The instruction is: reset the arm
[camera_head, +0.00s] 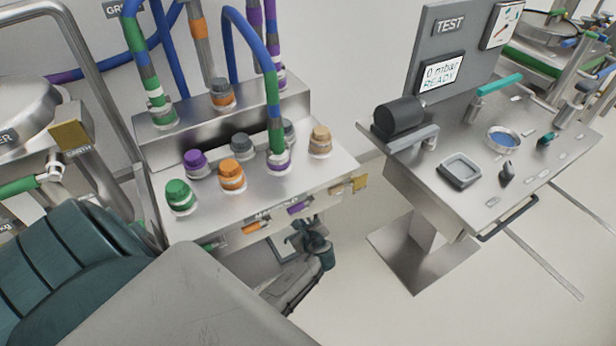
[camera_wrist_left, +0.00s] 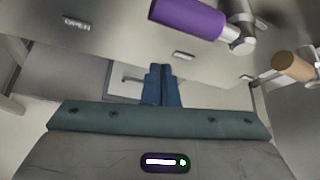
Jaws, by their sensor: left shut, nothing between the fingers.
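My left gripper (camera_head: 318,246) is just in front of and below the front edge of the steel manifold stand (camera_head: 325,180). Its fingers (camera_wrist_left: 162,84) are together in the left wrist view, with nothing between them. A purple handle (camera_wrist_left: 187,17) and a tan handle (camera_wrist_left: 294,67) are ahead of it in that view, apart from the fingers. My right gripper is not in either view.
The stand carries several coloured caps, such as a green one (camera_head: 179,195), and hoses, including a blue one (camera_head: 245,30). A test table (camera_head: 470,205) with a screen (camera_head: 441,73) stands at the right. Floor (camera_head: 365,265) between them is clear.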

